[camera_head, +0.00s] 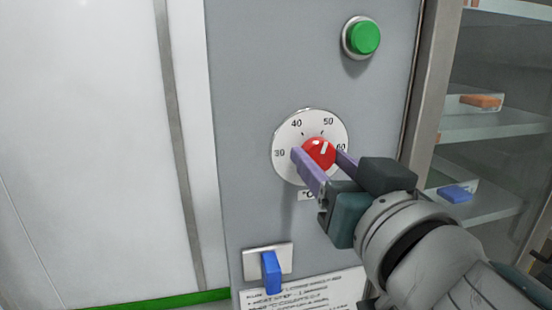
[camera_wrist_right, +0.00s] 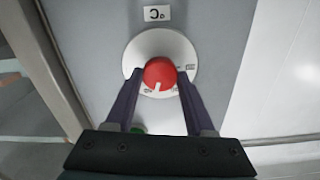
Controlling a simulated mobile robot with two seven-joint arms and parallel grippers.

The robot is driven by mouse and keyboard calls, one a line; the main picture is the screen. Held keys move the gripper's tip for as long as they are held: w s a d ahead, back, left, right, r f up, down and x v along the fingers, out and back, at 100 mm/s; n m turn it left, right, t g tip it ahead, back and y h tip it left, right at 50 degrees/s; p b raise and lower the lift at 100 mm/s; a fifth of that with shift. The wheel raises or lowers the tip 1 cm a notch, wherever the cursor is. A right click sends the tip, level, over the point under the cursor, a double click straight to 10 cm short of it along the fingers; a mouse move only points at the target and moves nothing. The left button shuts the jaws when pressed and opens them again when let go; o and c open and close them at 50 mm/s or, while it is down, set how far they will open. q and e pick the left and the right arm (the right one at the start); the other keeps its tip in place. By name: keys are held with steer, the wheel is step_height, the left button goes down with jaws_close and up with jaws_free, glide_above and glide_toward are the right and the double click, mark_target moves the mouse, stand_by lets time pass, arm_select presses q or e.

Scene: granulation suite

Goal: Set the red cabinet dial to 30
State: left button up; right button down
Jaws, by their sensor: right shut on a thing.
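The red dial knob (camera_head: 322,148) sits on a round white scale plate (camera_head: 284,165) on the grey cabinet front. The numbers 30, 40, 50 and 60 run clockwise from left to right. The knob's white mark points up and slightly right, close to 50. My right gripper (camera_head: 320,154) is shut on the knob, one purple finger on each side. The red knob also shows in the right wrist view (camera_wrist_right: 160,72), between both fingers (camera_wrist_right: 159,82), with the plate appearing upside down. My left gripper is in neither view.
A green button (camera_head: 364,38) is above the dial. A blue switch (camera_head: 271,272) on a pale plate is below left, beside a printed label (camera_head: 315,290). Open shelves at right hold an orange item (camera_head: 481,101) and a blue item (camera_head: 455,194). A white wall is at left.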

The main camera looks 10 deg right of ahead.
steer(key=n, duration=0.5)
steer(key=shift+r, duration=0.1)
steer(key=n+p, duration=0.1)
steer(key=n, duration=0.5)
steer(key=shift+a, duration=0.1)
steer(key=n, duration=0.9)
steer(key=shift+p, duration=0.35)
steer(key=shift+n, duration=0.6)
steer(key=shift+c, duration=1.3)
jaws_free()
